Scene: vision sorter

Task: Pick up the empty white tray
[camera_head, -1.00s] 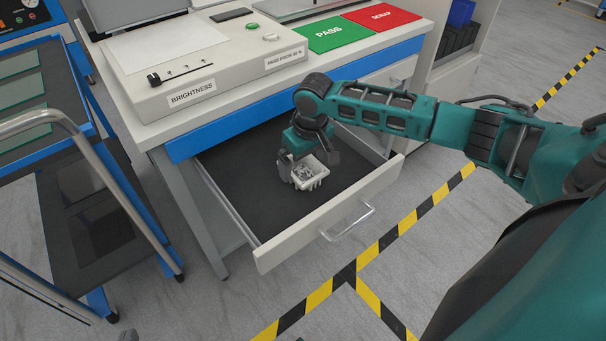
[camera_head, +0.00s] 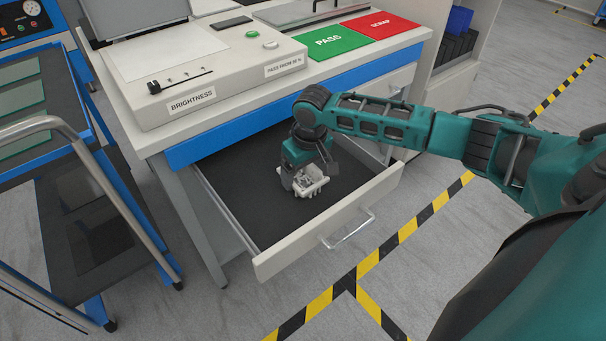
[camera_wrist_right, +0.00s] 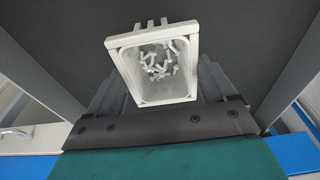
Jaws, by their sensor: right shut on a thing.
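A small white tray (camera_head: 318,187) is in the open drawer, near its middle. It is not empty: the right wrist view shows several small whitish-grey pieces inside the tray (camera_wrist_right: 152,33). My right gripper (camera_head: 304,174) points down at the tray and is shut on it. The gripper hides part of the tray in the head view. I cannot tell whether the tray touches the drawer floor. My left gripper is not in view.
The drawer (camera_head: 245,185) has a dark floor and a pale front with a handle (camera_head: 350,230). The worktop above carries a brightness box (camera_head: 190,75), a green PASS mat (camera_head: 330,41) and a red SCRAP mat (camera_head: 381,24). A blue cart (camera_head: 100,140) stands at left.

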